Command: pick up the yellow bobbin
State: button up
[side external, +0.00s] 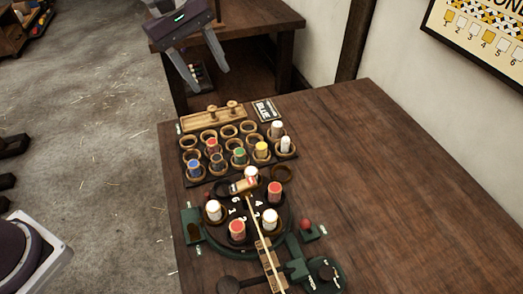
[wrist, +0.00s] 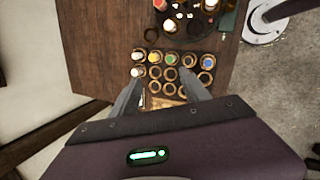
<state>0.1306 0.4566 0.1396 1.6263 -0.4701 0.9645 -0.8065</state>
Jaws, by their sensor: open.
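The yellow bobbin (side external: 261,149) stands upright in a ring-shaped cup of the dark rack, between a green bobbin (side external: 239,156) and a white bobbin (side external: 285,144). The yellow bobbin also shows in the wrist view (wrist: 155,58), beyond my fingertips. My gripper (side external: 208,80) is open and empty, high above the table's far edge, behind and to the left of the yellow bobbin in the side view. In the wrist view my gripper's two fingers (wrist: 160,78) frame part of the rack, well apart from the bobbin.
The rack also holds red (side external: 211,145), blue (side external: 193,167) and white (side external: 277,128) bobbins, with several empty cups. A wooden tray (side external: 204,120) and a "BLUE" card (side external: 265,109) lie behind it. A round braiding device (side external: 255,230) with bobbins stands in front. The table's right side (side external: 400,190) is clear.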

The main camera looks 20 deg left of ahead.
jog(key=w+d+f+n+g, duration=0.1)
jog(key=w+d+f+n, duration=0.15)
jog(key=f, duration=0.35)
jog(key=w+d+f+n, duration=0.1)
jog(key=w+f, duration=0.3)
jog(key=f, duration=0.2)
jog(key=n+h, duration=0.1)
jog(key=n, duration=0.1)
send_over(261, 145)
jog(key=a, duration=0.3)
notch_tip(261, 145, down, 8)
jog(key=shift+g, duration=0.4)
jog(key=x, duration=0.5)
jog(key=shift+d, duration=0.3)
grip_shut()
